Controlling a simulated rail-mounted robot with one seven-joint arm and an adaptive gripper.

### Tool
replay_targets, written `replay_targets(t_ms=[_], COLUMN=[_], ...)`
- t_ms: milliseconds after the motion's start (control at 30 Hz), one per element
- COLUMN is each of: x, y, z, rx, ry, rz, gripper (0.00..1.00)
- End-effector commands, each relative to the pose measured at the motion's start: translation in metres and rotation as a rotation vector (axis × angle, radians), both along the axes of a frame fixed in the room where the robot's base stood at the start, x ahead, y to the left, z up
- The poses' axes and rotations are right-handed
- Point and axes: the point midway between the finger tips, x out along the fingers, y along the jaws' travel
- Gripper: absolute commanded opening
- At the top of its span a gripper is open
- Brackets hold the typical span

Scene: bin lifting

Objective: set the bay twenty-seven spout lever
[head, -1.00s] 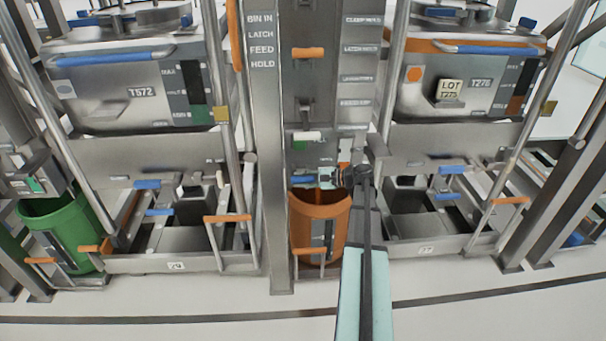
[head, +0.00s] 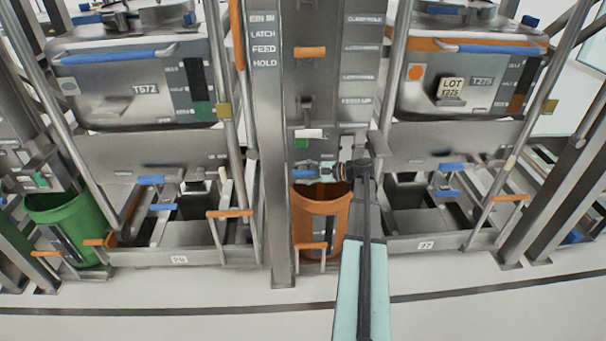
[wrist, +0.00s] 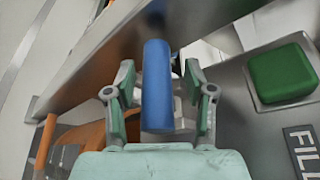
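A blue bar-shaped lever handle (wrist: 157,90) lies lengthwise between the two fingers of my gripper (wrist: 158,85) in the wrist view. A gap shows on each side of it, so the fingers are open around it and not closed on it. In the head view my gripper (head: 325,171) reaches a blue handle (head: 302,171) on the middle column, just above the orange bin. Much of this handle is hidden there by the gripper. The bay plate reading 27 (head: 426,245) is on the frame to the right.
A green button (wrist: 282,73) and a FILL label (wrist: 302,152) are beside the handle. The orange bin (head: 320,222) stands below. A white handle (head: 309,133) and an orange handle (head: 310,53) are higher on the column. Bay frames stand on both sides.

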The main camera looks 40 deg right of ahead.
Motion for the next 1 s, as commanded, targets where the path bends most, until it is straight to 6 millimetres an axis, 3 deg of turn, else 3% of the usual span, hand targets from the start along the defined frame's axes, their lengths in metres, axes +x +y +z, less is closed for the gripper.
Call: replay_targets(t_ms=[367,1000], x=[-0.008,-0.086], y=[-0.005,-0.067], z=[0.002,0.026], rx=[0.000,-0.001], ry=[0.001,0.001], rz=[0.000,0.000], gripper=[0.54,0.54])
